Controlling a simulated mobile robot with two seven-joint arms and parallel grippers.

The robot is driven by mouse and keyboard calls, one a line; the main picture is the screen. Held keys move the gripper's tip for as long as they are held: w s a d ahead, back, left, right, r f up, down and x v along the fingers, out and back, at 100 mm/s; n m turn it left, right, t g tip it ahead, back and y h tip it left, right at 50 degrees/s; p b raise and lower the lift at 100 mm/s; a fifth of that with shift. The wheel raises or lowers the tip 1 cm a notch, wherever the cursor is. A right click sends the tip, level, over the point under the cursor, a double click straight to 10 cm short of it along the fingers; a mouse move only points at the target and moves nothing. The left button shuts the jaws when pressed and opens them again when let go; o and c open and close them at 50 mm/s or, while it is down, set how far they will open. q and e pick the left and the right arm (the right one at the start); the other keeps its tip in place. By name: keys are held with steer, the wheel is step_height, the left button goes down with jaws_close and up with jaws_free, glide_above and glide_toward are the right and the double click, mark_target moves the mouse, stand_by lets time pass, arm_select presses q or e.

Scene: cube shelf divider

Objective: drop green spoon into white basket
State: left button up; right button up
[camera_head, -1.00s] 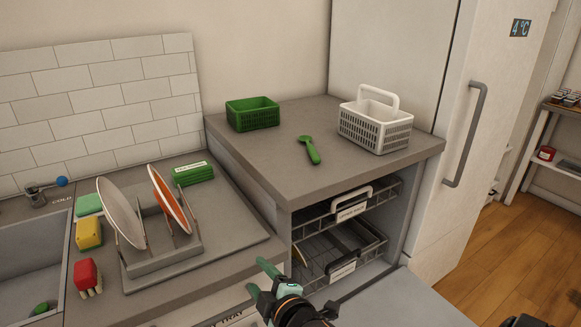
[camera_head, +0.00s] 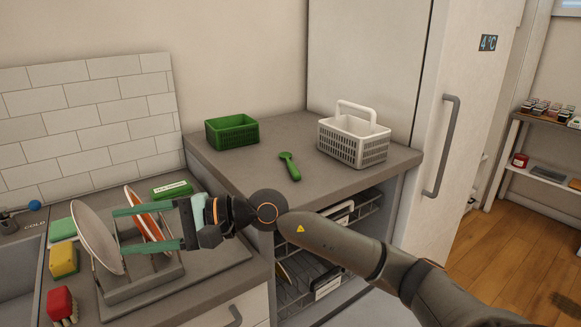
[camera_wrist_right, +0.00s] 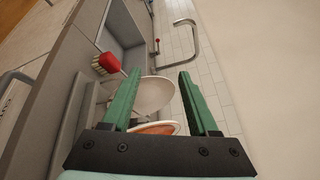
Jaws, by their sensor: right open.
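The green spoon (camera_head: 289,166) lies on the raised grey counter, between the green basket and the white basket. The white basket (camera_head: 353,143) with an upright handle stands at the right of that counter, and no contents show in it. My right gripper (camera_head: 118,228) points left over the dish rack, its jaws apart and nothing between them, away from the spoon. In the right wrist view its two green fingers (camera_wrist_right: 156,95) are spread, with plates beyond them. My left gripper is not in view.
A green basket (camera_head: 232,132) stands at the counter's back left. The dish rack (camera_head: 143,277) holds a white plate (camera_head: 98,238) and an orange-faced plate (camera_head: 151,214). A yellow sponge (camera_head: 63,260) and a red brush (camera_head: 60,303) lie beside it. The fridge (camera_head: 395,75) bounds the right.

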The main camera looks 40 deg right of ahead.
steer(key=w+d+f+n+h, duration=0.25)
steer(key=d+n+h, duration=0.2)
steer(key=d, duration=0.25)
steer(key=n+h, duration=0.2)
steer(key=h, duration=0.9)
glide_toward(291, 162)
steer(key=shift+m, duration=0.25)
steer(key=a, duration=0.7)
steer(key=w+a, duration=0.1)
steer(key=a, duration=0.3)
steer(key=shift+w+a+r, duration=0.1)
steer(key=shift+a+r, duration=0.05)
steer(key=shift+a, duration=0.1)
steer(key=s+d+r+g+h, duration=0.1)
steer(key=s+d+r+h, duration=0.15)
steer(key=d, duration=0.45)
steer(key=shift+h, duration=0.3)
steer(key=x, duration=1.2)
steer(key=shift+s+d+f, duration=0.15)
steer(key=shift+d+f, duration=0.05)
steer(key=shift+d, duration=0.1)
jaws_close()
